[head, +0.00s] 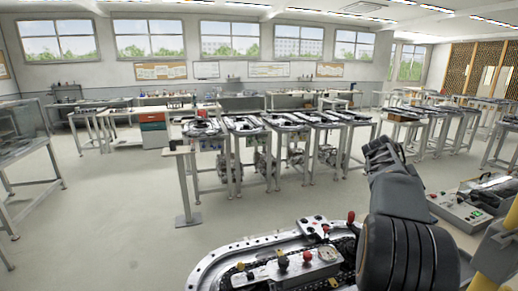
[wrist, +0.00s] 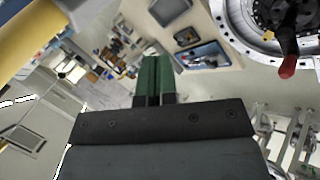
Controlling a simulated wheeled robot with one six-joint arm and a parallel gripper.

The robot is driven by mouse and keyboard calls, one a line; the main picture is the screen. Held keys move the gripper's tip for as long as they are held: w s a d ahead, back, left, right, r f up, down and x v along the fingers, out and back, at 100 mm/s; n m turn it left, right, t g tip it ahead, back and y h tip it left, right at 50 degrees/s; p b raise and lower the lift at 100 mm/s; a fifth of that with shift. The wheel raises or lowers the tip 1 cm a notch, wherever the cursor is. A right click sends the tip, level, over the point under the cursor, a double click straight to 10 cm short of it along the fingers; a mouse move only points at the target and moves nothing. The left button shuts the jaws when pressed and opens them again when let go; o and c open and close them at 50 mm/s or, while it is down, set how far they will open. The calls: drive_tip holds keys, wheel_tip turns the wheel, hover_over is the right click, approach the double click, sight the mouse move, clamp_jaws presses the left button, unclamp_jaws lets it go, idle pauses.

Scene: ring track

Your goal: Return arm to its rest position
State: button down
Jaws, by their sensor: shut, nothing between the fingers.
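My gripper (wrist: 153,75) shows in the wrist view with its two green-lined fingers close together and nothing between them. In the head view my dark arm rises at the lower right, with its end (head: 382,153) pointing up and away over the floor; the fingertips are hard to make out there. The ring track (head: 205,272) lies at the bottom of the head view, left of my arm. Part of it also shows at the top right of the wrist view (wrist: 233,30). My gripper is apart from it.
A control box with buttons (head: 462,212) stands at the right, close to my arm. A red-tipped knob (wrist: 287,68) stands up from the track. Several workbenches (head: 270,124) stand further back. The floor (head: 110,220) at the left is clear.

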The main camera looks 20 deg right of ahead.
drive_tip(key=w+a+f+n+t+y, duration=0.15)
drive_tip(key=a+f, duration=0.25)
drive_tip(key=a, duration=0.6)
drive_tip(key=w+a+f+n+t+y, duration=0.1)
drive_tip(key=a+f+n+t+y, duration=0.2)
drive_tip(key=a, duration=0.7)
drive_tip(key=s+a+f+n+t+y, duration=0.1)
drive_tip(key=s+a, duration=0.3)
drive_tip(key=a, duration=0.6)
drive_tip(key=s+a+f+n+t+y, duration=0.1)
drive_tip(key=s+a+f, duration=0.3)
drive_tip(key=a, duration=0.6)
drive_tip(key=shift+f+n+t, duration=0.15)
drive_tip(key=shift+n+t, duration=0.4)
drive_tip(key=shift+n, duration=0.2)
drive_tip(key=shift+s+a+y, duration=0.1)
drive_tip(key=shift+y, duration=0.15)
